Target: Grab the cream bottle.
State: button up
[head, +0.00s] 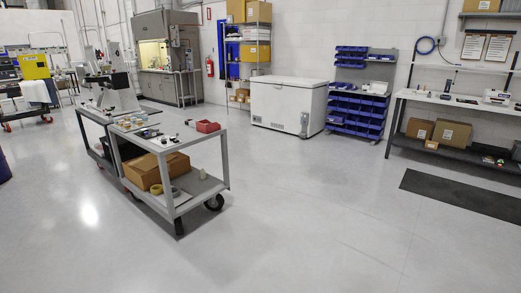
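I cannot pick out a cream bottle for certain. A grey cart (212,142) stands left of centre with several small objects on its top shelf, too small to name. A small pale upright object (202,174) stands on its lower shelf; I cannot tell if it is a bottle. A roll of tape (156,189) and a cardboard box (165,168) are also on the lower shelf. A red bin (207,127) sits on the top shelf. My gripper is not in view.
Another cart adjoins this one behind left. A white chest freezer (285,104), a rack of blue bins (357,110) and a workbench (459,104) line the back and right. A dark mat (465,195) lies before the bench. The floor (300,220) in front is clear.

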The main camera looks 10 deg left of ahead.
aim_at(203, 173)
jog(key=i+j+u, duration=0.2)
jog(key=i+u, duration=0.7)
jog(key=i, duration=0.15)
jog(key=i+l+u, duration=0.2)
jog(key=i+u, duration=0.2)
jog(key=i, duration=0.15)
jog(key=i+z, duration=0.15)
jog(key=i, duration=0.5)
jog(key=i+j+z, duration=0.1)
jog(key=i, duration=0.5)
jog(key=i+j+z, duration=0.15)
jog(key=i, duration=0.45)
jog(key=i+j+z, duration=0.2)
jog(key=i, duration=0.2)
jog(key=i+j+z, duration=0.2)
jog(key=i, duration=0.25)
